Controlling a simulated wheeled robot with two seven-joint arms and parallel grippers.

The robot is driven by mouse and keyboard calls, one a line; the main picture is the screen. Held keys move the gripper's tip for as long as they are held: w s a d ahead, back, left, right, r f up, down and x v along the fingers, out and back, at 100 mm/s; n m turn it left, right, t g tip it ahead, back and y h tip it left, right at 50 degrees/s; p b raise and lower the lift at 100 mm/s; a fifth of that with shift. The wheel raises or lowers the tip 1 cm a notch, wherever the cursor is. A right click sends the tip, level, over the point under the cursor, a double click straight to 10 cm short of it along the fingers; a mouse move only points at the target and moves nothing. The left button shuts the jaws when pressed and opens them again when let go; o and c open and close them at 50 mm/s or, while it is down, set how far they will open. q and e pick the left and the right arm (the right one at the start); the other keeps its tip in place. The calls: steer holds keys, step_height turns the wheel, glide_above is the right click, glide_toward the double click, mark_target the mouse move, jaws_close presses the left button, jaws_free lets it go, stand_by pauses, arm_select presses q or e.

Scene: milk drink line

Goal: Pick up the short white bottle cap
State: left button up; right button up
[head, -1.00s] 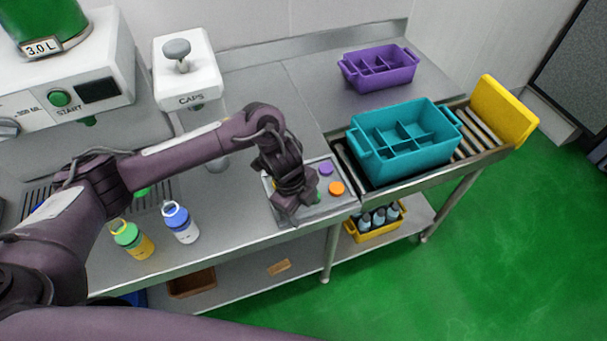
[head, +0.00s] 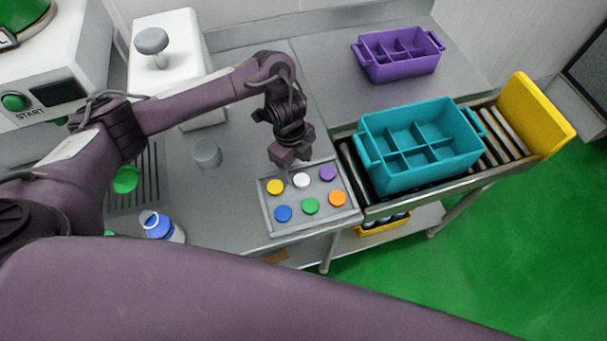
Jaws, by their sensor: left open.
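The short white bottle cap (head: 302,180) lies in the back row of a grey tray (head: 267,212), between a yellow cap (head: 275,187) and a purple cap (head: 328,173). My left gripper (head: 288,163) hangs just behind and above the tray's back edge, close to the white cap and apart from it. It is open and empty; its fingertips are small and dark in the head view. My right gripper is not in view.
A blue cap (head: 283,213), a green cap (head: 310,206) and an orange cap (head: 337,198) fill the tray's front row. A teal crate (head: 430,177) stands on the roller conveyor at right. A purple crate (head: 398,72) sits behind.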

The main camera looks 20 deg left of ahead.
mark_target(301, 179)
arm_select(q)
steer(key=f, duration=0.2)
steer(key=d+f, duration=0.1)
steer(key=shift+s+f, duration=0.2)
steer(key=shift+s, duration=0.05)
steer(key=shift+w+d+f, duration=0.1)
steer(key=shift+w+f, duration=0.15)
steer(key=shift+f, duration=0.7)
steer(key=shift+s+r, duration=0.1)
steer(key=shift+c, duration=1.4)
steer(key=c, duration=0.7)
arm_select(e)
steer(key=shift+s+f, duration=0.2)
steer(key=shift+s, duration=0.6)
